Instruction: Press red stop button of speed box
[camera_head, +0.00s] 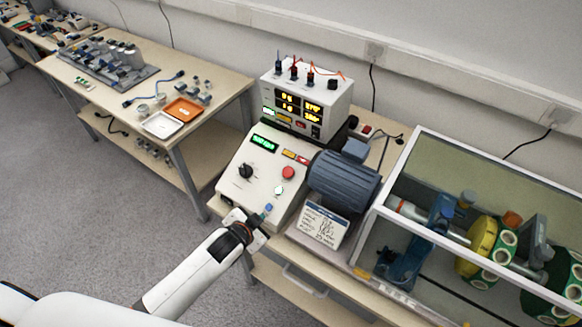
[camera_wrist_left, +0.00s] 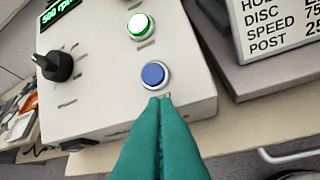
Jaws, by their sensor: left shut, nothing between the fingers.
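The speed box (camera_head: 244,190) is a white sloped box with a green display, a black knob (camera_head: 245,171) and a column of buttons. The red stop button (camera_head: 288,172) is the upper round one in the head view; the left wrist view does not show it. Below it are a green-lit button (camera_wrist_left: 140,27) and a blue button (camera_wrist_left: 154,75). My left gripper (camera_head: 263,214) is shut and empty at the box's lower front edge. In the left wrist view its teal fingertips (camera_wrist_left: 160,99) are just below the blue button; contact cannot be told.
A blue-grey motor (camera_head: 343,180) and a written card (camera_head: 318,224) stand right of the box. A meter unit (camera_head: 305,97) with cables is behind it. A clear-walled enclosure (camera_head: 397,160) holds a shaft with discs at right. Another table (camera_head: 195,72) with parts stands left.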

